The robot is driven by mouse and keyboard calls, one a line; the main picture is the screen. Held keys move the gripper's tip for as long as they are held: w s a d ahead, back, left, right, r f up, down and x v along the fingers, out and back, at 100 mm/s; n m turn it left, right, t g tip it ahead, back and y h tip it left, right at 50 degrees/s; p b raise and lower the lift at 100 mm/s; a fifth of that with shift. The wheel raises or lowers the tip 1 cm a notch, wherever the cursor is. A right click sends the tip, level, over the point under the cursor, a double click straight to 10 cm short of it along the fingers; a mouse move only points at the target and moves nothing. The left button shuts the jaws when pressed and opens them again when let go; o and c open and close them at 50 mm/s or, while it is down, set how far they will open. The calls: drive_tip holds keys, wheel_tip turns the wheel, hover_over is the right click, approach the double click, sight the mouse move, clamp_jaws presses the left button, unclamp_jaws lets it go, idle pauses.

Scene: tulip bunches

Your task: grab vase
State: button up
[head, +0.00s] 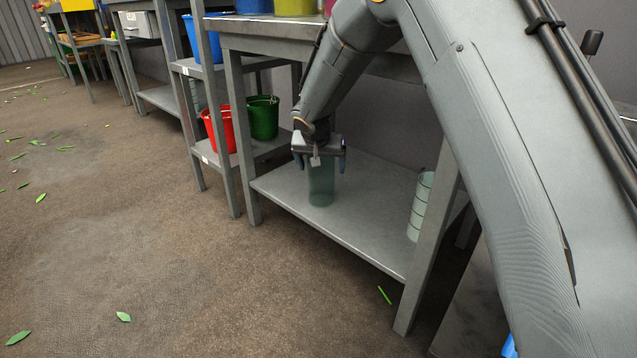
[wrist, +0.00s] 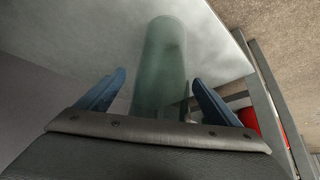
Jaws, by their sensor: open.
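A tall greenish, see-through vase (head: 321,188) stands upright on the lower grey shelf of a metal table. My gripper (head: 319,164) is at the upper part of the vase in the head view and hides its top. In the wrist view the vase (wrist: 162,62) lies between and beyond the two blue fingers of my gripper (wrist: 158,92). The fingers are spread, with a gap on each side of the vase. I see no contact between finger and vase.
The lower shelf (head: 357,222) is bare around the vase. A pale stacked container (head: 421,207) stands at its right by a table leg (head: 433,235). Red (head: 219,131) and green (head: 263,117) buckets stand on the shelf to the left.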

drive_tip(key=b+x, duration=0.1)
drive_tip(key=x, duration=0.2)
drive_tip(key=shift+w+a+f+b, duration=0.15)
drive_tip(key=shift+w+f+b, duration=0.05)
drive_tip(key=shift+b, duration=0.2)
drive_tip(key=shift+r, duration=0.1)
drive_tip(key=c, duration=1.4)
drive_tip(key=shift+r, duration=0.1)
